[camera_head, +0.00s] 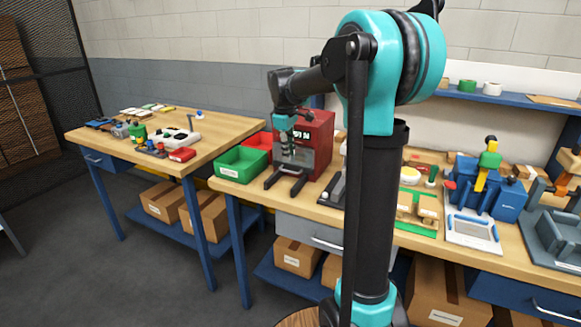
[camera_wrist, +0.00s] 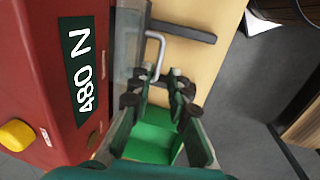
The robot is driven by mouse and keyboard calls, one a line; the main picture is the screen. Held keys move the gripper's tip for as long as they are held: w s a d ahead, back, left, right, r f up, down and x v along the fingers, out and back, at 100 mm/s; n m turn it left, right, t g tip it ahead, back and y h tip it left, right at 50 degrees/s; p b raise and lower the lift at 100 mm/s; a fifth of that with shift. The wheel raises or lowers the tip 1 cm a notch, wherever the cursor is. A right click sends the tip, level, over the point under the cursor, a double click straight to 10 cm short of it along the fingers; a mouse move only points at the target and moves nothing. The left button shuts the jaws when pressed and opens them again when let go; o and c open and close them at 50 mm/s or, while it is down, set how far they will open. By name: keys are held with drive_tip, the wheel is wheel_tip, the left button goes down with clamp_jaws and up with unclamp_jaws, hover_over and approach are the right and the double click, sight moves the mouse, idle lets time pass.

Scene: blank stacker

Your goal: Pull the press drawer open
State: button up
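The red press (camera_head: 317,135) stands on the bench in the head view, its front partly covered by my arm. In the wrist view its red side (camera_wrist: 35,75) with a "480 N" label fills the left. A grey bar handle (camera_wrist: 161,42) stands out at the press's clear front panel (camera_wrist: 126,45). My gripper (camera_wrist: 160,75) points at the handle with its fingers apart, its tips close to the handle's near end. I cannot tell whether they touch it. In the head view my gripper (camera_head: 287,150) is in front of the press. The drawer appears closed, though its body is mostly hidden.
Dark rails (camera_head: 286,179) extend from the press over the bench top; one also shows in the wrist view (camera_wrist: 182,31). A green bin (camera_head: 240,164) stands left of the press, a red bin (camera_head: 259,141) behind it. A yellow button (camera_wrist: 16,135) is on the press.

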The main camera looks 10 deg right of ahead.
drive_tip(key=f, duration=0.4)
drive_tip(key=w+f, duration=0.1)
drive_tip(key=f, duration=0.1)
drive_tip(key=shift+d+f, duration=0.3)
drive_tip(key=shift+d, duration=0.05)
drive_tip(key=shift+c, duration=0.6)
clamp_jaws()
